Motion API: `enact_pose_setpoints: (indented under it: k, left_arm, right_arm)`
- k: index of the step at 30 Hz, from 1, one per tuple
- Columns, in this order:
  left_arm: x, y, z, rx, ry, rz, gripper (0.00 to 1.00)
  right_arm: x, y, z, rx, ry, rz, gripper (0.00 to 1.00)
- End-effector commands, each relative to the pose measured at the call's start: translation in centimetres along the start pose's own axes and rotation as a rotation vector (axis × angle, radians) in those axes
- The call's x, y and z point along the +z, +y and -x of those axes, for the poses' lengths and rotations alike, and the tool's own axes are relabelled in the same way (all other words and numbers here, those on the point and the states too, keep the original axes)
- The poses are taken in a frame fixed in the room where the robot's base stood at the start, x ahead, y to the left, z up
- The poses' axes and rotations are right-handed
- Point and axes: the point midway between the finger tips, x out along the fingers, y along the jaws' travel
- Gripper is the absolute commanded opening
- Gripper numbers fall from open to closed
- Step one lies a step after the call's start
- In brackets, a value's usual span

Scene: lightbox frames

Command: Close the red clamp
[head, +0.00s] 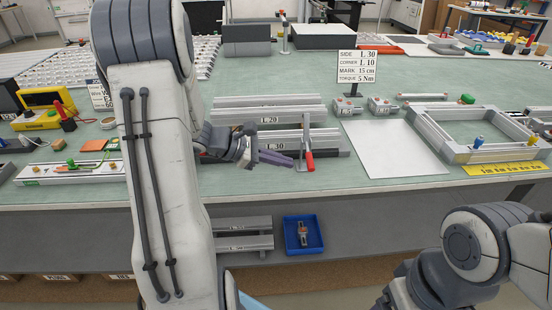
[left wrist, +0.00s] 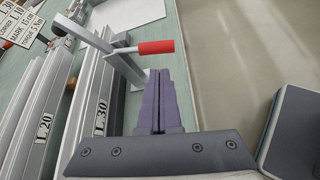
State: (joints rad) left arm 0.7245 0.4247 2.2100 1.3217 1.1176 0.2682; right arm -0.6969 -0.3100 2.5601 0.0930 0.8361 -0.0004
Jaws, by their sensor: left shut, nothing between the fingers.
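The red clamp shows in the head view as a grey metal body with a red handle (head: 310,161), at the right end of the aluminium profile labelled L.30 (head: 274,144). In the left wrist view its red handle (left wrist: 156,47) sticks out sideways from the metal lever, just beyond my fingertips. My left gripper (head: 291,161) has purple fingers, shut and empty, pointing right at the clamp just left of the handle. The fingers also show in the left wrist view (left wrist: 160,72); I cannot tell whether they touch the clamp. My right gripper is out of view.
Another profile, labelled L.20 (head: 268,119), lies behind. A white sheet (head: 395,148) and a grey frame (head: 490,130) lie to the right. A sign (head: 358,66) stands behind. A blue bin (head: 303,235) sits below the tabletop. The table's front edge is close to the handle.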

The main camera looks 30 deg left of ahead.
Motion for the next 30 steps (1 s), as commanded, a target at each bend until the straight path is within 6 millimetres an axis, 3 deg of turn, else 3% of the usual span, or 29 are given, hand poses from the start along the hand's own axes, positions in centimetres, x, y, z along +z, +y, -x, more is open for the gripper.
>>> enact_pose_setpoints:
  k: [3, 10, 23, 30]
  left_arm:
    - [0.0, -0.1, -2.3, -0.005, -0.002, 0.0, 0.0]
    - [0.0, -0.1, -4.8, -0.002, 0.0, -0.001, 0.0]
    - [0.1, -0.1, -5.3, -0.001, 0.001, 0.0, 0.0]
    - [0.5, 0.0, -4.9, -0.02, 0.0, 0.034, 0.0]
  right_arm:
    - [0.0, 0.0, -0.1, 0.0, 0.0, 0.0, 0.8]
    - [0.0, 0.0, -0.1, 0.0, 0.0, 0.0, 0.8]
    - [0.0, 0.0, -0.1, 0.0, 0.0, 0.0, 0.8]
    - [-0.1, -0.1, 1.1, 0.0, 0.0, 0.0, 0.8]
